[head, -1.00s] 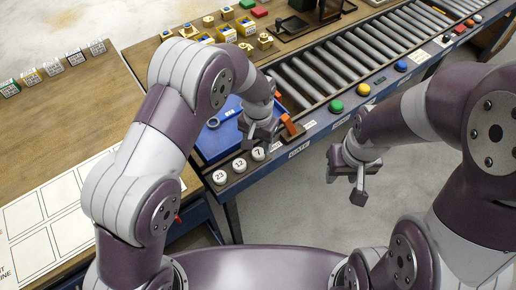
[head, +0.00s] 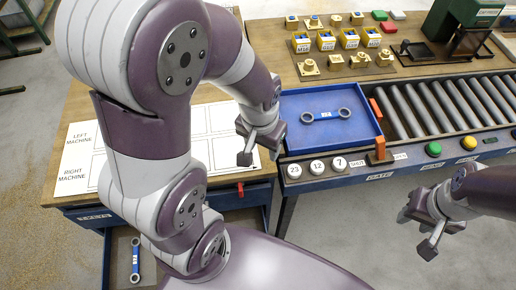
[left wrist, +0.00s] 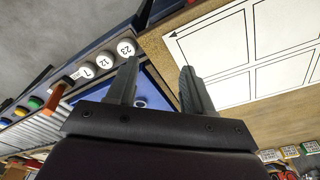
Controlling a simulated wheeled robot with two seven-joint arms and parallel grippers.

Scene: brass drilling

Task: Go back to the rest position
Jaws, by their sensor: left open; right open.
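My left gripper (head: 258,148) is open and empty in the head view. It hangs over the table edge, just left of the blue tray (head: 290,104). In the left wrist view its two fingers (left wrist: 157,85) stand apart with nothing between them. My right gripper (head: 430,232) is open and empty at the lower right, over the floor in front of the conveyor.
A blue wrench (head: 326,115) lies in the tray; another (head: 135,262) lies in an open drawer. Numbered buttons (head: 317,167) line the conveyor front. Brass parts (head: 334,62) stand at the back. A white marked sheet (head: 84,150) lies at left.

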